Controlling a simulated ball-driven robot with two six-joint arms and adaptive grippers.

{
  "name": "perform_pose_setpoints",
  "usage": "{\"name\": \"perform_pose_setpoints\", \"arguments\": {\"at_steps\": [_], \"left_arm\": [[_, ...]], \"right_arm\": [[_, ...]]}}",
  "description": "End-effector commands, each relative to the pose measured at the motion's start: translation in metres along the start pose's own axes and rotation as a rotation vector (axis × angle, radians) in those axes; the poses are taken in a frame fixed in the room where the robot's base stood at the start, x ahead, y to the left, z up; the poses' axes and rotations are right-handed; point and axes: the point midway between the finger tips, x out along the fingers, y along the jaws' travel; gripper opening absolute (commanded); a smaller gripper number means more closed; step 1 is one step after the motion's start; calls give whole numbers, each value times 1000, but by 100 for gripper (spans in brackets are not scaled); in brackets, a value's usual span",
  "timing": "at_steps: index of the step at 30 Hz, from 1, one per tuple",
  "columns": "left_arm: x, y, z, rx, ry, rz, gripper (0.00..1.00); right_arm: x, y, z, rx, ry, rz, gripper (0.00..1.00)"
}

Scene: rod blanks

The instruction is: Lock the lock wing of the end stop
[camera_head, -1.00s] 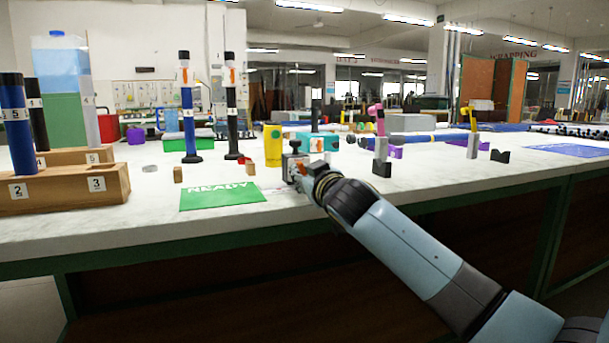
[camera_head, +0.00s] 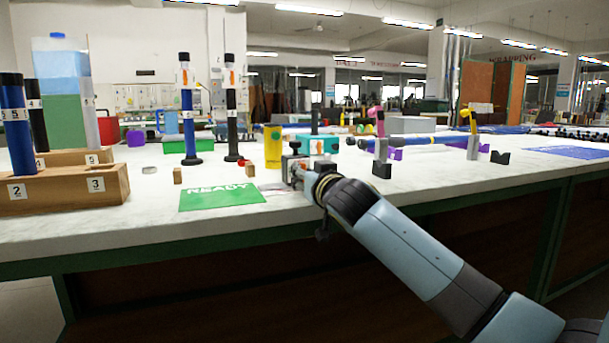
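My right gripper (camera_head: 292,172) comes in from the lower right at the front of the bench. It is at a small grey block with a dark top (camera_head: 293,149), which may be the end stop; I cannot tell touching from overlap. The fingers are too small and hidden to show whether they are open or shut. An orange spot (camera_head: 319,147) shows beside the block, in front of a teal box (camera_head: 322,143). I cannot make out the lock wing clearly. A blue rod (camera_head: 428,141) lies level to the right, by the grey supports. My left gripper is not in view.
A yellow cylinder (camera_head: 273,148) stands close left of the gripper. A green READY mat (camera_head: 222,196) lies at the front edge. Rods stand upright further left, near the wooden rack (camera_head: 70,187). Grey supports with pink (camera_head: 376,114) and yellow (camera_head: 468,115) tops stand right. The front right bench is clear.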

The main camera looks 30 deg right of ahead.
Motion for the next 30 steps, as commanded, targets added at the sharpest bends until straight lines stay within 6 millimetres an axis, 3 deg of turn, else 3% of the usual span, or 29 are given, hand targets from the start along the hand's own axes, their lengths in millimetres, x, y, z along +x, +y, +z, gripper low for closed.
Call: {"name": "perform_pose_setpoints", "arguments": {"at_steps": [5,6,11,20,23,30], "left_arm": [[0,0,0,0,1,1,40],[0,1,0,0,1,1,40],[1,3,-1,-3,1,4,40],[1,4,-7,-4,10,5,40],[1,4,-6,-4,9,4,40],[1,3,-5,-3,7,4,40]], "right_arm": [[0,0,4,3,-8,1,0],[0,0,4,3,-8,1,15],[0,0,2,1,-5,1,34],[-3,0,2,-1,-3,0,34],[-15,0,2,-2,-4,0,34],[-68,0,3,-3,-5,-1,34]]}}
